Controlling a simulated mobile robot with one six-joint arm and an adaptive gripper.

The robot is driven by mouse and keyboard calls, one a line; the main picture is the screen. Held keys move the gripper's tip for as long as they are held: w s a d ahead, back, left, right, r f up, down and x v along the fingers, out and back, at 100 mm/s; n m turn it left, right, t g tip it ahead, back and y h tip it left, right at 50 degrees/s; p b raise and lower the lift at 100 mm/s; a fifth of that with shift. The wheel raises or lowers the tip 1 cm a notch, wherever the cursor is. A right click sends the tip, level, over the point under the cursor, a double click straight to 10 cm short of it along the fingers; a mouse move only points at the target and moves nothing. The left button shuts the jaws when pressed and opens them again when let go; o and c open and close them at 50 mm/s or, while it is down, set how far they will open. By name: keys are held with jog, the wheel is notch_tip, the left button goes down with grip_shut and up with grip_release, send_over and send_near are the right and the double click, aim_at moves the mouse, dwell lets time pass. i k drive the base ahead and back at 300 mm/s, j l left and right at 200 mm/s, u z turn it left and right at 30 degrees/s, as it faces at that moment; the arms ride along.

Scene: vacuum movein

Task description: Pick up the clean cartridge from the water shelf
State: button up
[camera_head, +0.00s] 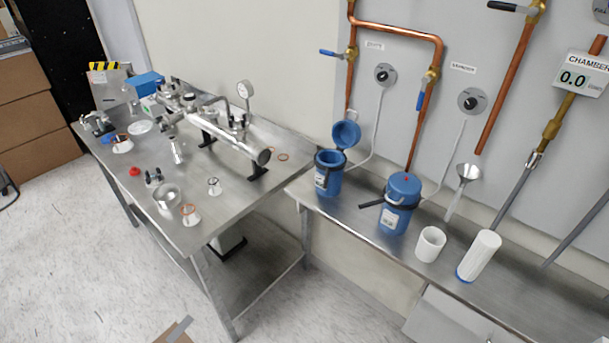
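A white ribbed cylinder with a blue lower end, apparently the clean cartridge (480,255), stands on the steel shelf (535,305) at the right. It appears slightly tilted in this view. A short white open cup (430,243) stands just left of it. Two blue filter housings stand further left on the shelf. The left housing (328,175) has its blue lid (346,134) raised behind it. The right housing (398,205) has its lid on and a dark handle sticking out to its left. My gripper is not in view.
Copper pipes (427,112) and a metal funnel (468,173) are on or near the wall behind the shelf. A steel table (205,228) at the left carries vacuum parts and a metal tube assembly (225,140). Brown boxes (30,120) stand far left. Floor (70,270) is free at front left.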

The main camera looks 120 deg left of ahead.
aim_at(486, 242)
jog(key=u, duration=3.4)
